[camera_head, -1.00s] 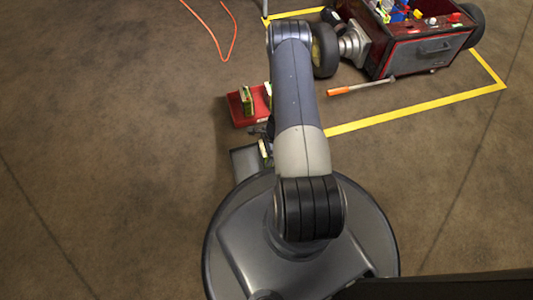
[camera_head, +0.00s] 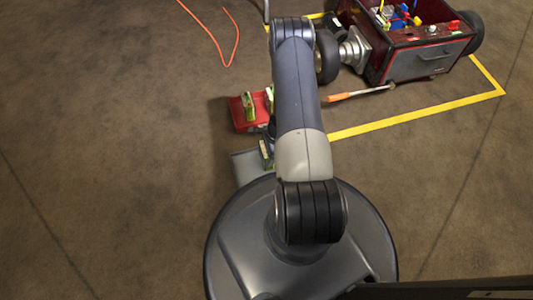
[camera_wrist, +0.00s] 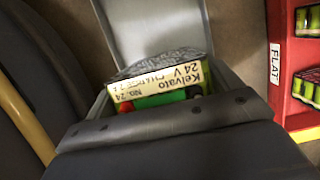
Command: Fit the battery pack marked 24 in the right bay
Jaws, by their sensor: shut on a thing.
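The battery pack marked No. 24 (camera_wrist: 160,80) shows in the wrist view with its cream label upside down, reading Kelvato 24 V. My gripper (camera_wrist: 165,118) is shut on it; the dark gripper body hides the pack's near part. The pack is over or within the grey tray (camera_wrist: 140,25); I cannot tell whether it touches the tray floor. In the head view the pack (camera_head: 266,152) shows as a small sliver beside my arm, at the grey tray (camera_head: 243,163). My arm hides most of the gripper there. I cannot make out the right bay.
A red tray (camera_head: 239,116) with other packs stands just beyond the grey tray; its FLAT label (camera_wrist: 275,63) shows in the wrist view. A dark red cart (camera_head: 415,62) with an open top sits upper right inside yellow floor tape (camera_head: 420,114). An orange-handled bar (camera_head: 345,96) lies beside it.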

